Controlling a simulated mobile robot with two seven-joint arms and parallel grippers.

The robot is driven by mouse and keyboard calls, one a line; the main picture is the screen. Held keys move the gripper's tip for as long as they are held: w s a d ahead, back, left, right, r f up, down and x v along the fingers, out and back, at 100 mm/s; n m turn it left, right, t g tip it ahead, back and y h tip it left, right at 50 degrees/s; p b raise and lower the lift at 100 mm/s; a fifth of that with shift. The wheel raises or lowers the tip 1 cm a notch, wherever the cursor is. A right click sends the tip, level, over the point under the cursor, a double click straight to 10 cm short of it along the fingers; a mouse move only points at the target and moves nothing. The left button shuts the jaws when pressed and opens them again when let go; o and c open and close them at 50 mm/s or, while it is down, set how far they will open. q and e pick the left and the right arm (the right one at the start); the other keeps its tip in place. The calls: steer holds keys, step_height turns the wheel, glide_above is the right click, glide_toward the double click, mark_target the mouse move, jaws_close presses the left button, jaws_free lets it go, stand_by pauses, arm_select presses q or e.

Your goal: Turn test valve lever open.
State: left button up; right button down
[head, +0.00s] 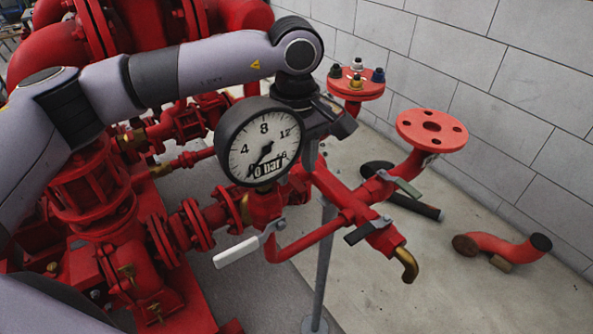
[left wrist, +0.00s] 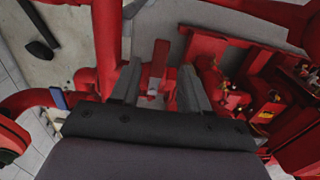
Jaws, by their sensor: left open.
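The red test pipework carries several levers in the head view: a white-handled lever (head: 237,251) at the lower left, a black-handled one (head: 367,231) by the brass outlet, and a green-handled one (head: 408,187) further back. I cannot tell which is the test valve lever. My left gripper (head: 313,160) points down over the pipework, partly hidden behind the gauge. In the left wrist view its fingers (left wrist: 160,85) are apart, with a flat red bar (left wrist: 159,66) showing between or beyond them. Contact cannot be told. My right gripper is not in view.
A round pressure gauge (head: 262,143) stands close beside my left gripper. A red flange (head: 432,130) rises at the right. A brass outlet (head: 406,264) juts out low. A loose red elbow pipe (head: 503,246) lies on the floor by the block wall (head: 490,65). Front right floor is clear.

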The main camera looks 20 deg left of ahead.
arm_select(q)
steer(key=shift+f, duration=1.05)
jaws_close()
steer(key=m, duration=0.1)
steer(key=s+a+m+b, duration=0.1)
steer(key=m, duration=0.1)
steer(key=m+b, duration=0.1)
steer(key=shift+s+a+m, duration=0.25)
steer(key=shift+a+m, duration=0.05)
steer(key=shift+a, duration=0.05)
jaws_free()
steer(key=shift+r, duration=0.1)
step_height(320, 180, up, 7)
